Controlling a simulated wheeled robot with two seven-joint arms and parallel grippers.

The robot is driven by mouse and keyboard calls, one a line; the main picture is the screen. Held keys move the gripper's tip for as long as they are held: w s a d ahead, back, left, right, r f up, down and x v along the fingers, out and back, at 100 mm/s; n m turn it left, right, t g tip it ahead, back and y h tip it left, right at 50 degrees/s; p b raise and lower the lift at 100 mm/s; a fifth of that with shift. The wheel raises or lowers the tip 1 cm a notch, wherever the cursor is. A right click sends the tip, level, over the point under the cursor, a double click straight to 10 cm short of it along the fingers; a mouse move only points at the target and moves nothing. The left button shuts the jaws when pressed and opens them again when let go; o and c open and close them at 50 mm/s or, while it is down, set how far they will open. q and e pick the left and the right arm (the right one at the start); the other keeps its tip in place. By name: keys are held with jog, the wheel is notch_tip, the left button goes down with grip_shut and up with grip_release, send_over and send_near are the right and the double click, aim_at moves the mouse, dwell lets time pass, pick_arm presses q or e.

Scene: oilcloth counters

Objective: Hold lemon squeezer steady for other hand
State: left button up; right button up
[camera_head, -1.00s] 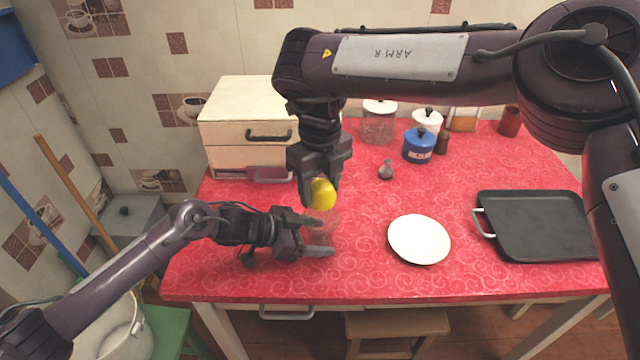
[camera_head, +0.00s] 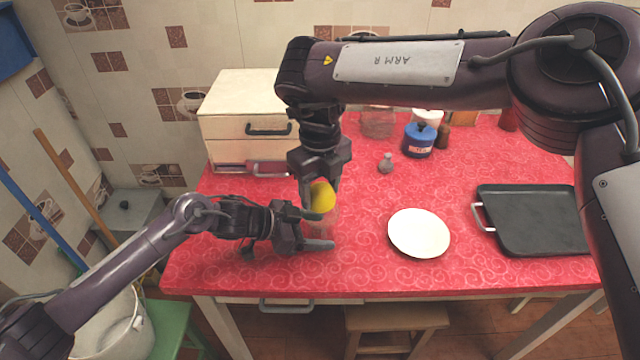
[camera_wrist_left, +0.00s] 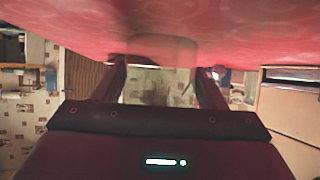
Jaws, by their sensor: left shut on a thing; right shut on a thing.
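The lemon squeezer (camera_head: 324,226) is a clear, see-through piece, faint against the red oilcloth. My left gripper (camera_head: 327,230) is shut around it from the left, low over the counter. In the left wrist view the squeezer (camera_wrist_left: 168,48) shows as a pale see-through shape between the two fingers. A yellow lemon (camera_head: 323,197) is in my right gripper (camera_head: 320,188), which points down from above and is shut on it. The lemon is just above the squeezer and overlaps its top in the head view. I cannot tell whether they touch.
A white plate (camera_head: 419,232) and a black tray (camera_head: 535,220) with a handle lie to the right. A small grey item (camera_head: 386,163), a blue canister (camera_head: 419,141) and other jars stand behind. A cream drawer box (camera_head: 235,110) is at back left. The counter's front middle is clear.

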dwell(0.3)
jog(key=shift+r, duration=0.95)
jog(key=shift+r, duration=0.15)
jog(key=shift+f, duration=0.3)
jog(key=shift+f, duration=0.9)
jog(key=shift+r, duration=1.05)
jog(key=shift+r, duration=0.15)
